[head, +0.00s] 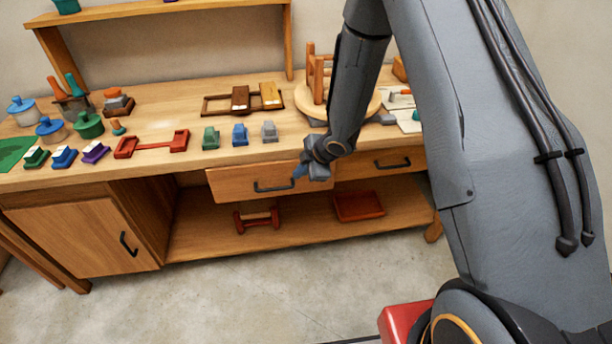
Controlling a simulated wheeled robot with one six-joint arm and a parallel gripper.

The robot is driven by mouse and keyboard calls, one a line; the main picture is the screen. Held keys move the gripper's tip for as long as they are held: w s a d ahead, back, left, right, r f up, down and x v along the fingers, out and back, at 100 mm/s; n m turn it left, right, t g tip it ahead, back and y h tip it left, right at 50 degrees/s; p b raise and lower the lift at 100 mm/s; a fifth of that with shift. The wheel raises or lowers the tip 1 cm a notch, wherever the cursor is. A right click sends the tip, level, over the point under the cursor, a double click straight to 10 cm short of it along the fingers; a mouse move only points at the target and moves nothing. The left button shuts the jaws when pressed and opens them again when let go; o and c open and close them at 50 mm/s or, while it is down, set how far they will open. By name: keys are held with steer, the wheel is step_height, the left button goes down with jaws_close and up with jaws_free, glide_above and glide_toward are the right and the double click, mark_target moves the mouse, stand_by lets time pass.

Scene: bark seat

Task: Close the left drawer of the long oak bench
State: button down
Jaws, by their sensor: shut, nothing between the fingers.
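The long oak bench (160,128) stands against the wall. Its left drawer (235,183), with a dark bar handle (272,188), appears pulled out somewhat, its front standing forward of the right drawer (360,167). My gripper (299,174) is shut and empty. It is at the right part of the left drawer's front, close to the right end of the handle. I cannot tell whether it touches the drawer. My gripper and wrist hide the drawer's right upper part.
Several small blocks, lidded pots and a red holder (152,145) stand on the benchtop. A round wooden piece (360,107) is behind my arm. A red tray (358,206) and a red rack (257,219) are on the lower shelf. The floor in front (250,285) is clear.

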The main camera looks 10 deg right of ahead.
steer(key=s+d+n+h+b, duration=0.2)
steer(key=d+n+h+b, duration=0.35)
steer(key=n, duration=1.15)
steer(key=w+d+f+y, duration=0.1)
steer(key=w+f, duration=0.6)
steer(key=f, duration=0.1)
steer(key=shift+w+d+f+g, duration=0.15)
steer(key=shift+w+f+g, duration=0.1)
steer(key=shift+w+g, duration=0.15)
